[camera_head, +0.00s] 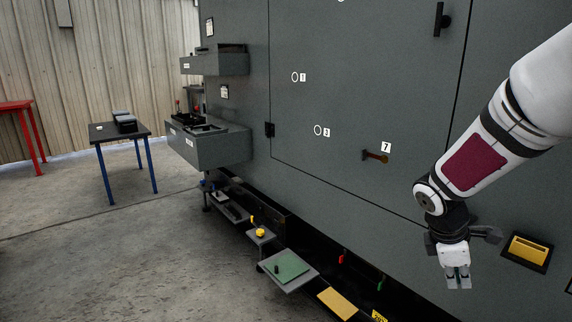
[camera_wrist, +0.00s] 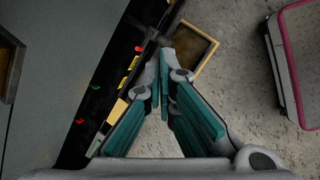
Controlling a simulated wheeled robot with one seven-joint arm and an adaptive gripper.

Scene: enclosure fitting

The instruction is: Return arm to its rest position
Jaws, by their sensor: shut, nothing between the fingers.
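My gripper (camera_head: 458,279) hangs at the lower right of the head view, pointing down in front of the dark grey enclosure (camera_head: 350,60). In the wrist view my gripper (camera_wrist: 160,62) shows its two teal-lined fingers with their tips together. It is shut and holds nothing. My white arm comes in from the right edge of the head view and is bent at the wrist. No contact between the gripper and the enclosure can be made out.
A yellow-lined slot (camera_head: 528,250) is right of my gripper. A peg marked 7 (camera_head: 376,156) sticks out of the panel. Low shelves, including a green-topped plate (camera_head: 287,268), run along the enclosure's foot. A blue-legged table (camera_head: 118,132) stands left. Open floor (camera_head: 110,260) lies in front.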

